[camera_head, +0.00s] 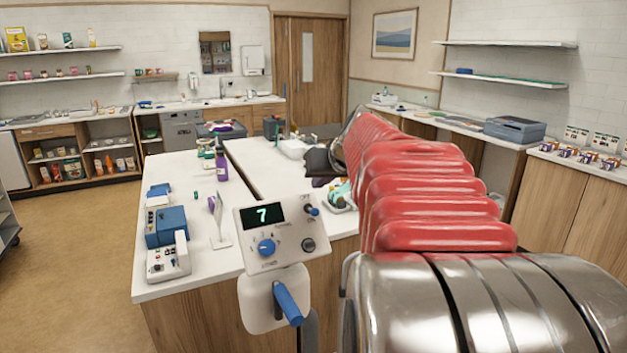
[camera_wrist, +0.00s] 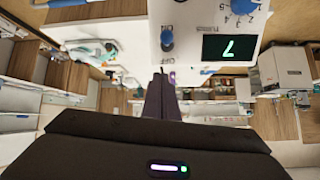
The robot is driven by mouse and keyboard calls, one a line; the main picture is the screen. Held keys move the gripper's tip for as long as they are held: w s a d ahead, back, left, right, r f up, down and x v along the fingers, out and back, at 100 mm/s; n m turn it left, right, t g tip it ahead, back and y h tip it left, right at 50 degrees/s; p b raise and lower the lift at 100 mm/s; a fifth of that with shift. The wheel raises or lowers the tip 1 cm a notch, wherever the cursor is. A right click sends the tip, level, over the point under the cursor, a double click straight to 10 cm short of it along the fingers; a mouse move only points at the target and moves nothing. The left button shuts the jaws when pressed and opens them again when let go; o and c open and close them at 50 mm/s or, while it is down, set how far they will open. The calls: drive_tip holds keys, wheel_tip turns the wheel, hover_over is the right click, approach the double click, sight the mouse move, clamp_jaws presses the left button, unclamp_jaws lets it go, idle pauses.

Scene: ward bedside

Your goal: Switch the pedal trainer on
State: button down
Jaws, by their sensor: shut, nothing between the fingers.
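The pedal trainer's console (camera_head: 275,235) stands near me in the head view, a pale panel with a lit display (camera_head: 262,214) reading 7. Below is a crank with a blue handle (camera_head: 288,303). In the wrist view the console appears upside down, with the switch (camera_wrist: 167,39) between its ON and OFF labels. My gripper (camera_wrist: 160,76) is shut and empty, its fingertips close to the switch; contact is unclear.
White counters (camera_head: 180,265) stand behind the console, with a blue-and-white device (camera_head: 168,228), a purple bottle (camera_head: 221,165) and small items on them. My red arm covers the right middle of the head view. Open floor (camera_head: 75,235) lies at the left.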

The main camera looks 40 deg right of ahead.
drive_tip(key=s+a, duration=0.2)
drive_tip(key=s, duration=0.4)
drive_tip(key=shift+r, duration=0.25)
drive_tip(key=shift+a, duration=0.1)
